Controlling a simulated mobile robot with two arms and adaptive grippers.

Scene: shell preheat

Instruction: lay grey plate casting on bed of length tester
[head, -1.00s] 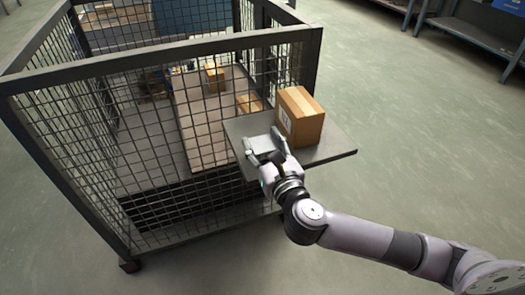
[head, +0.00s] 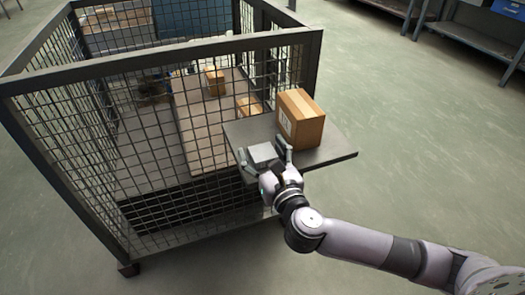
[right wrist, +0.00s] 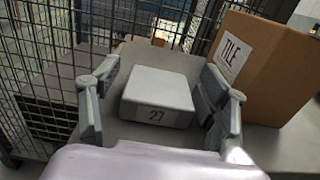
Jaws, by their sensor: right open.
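The grey plate casting (head: 262,153) is a flat light-grey block marked 27 in the right wrist view (right wrist: 160,96). It sits on a grey shelf (head: 325,154) at the cage's side. My right gripper (head: 265,156) is open at the block's near side. In the right wrist view, its fingers (right wrist: 160,100) stand apart to the left and right of the block, with visible gaps. I cannot make out a length tester or its bed. My left gripper is out of view.
A cardboard box (head: 300,118) labelled TILE stands on the shelf, close to the right finger. The wire mesh cage (head: 75,165) rises behind and left of the shelf. More boxes (head: 214,82) are inside it. Open floor (head: 420,150) lies to the right.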

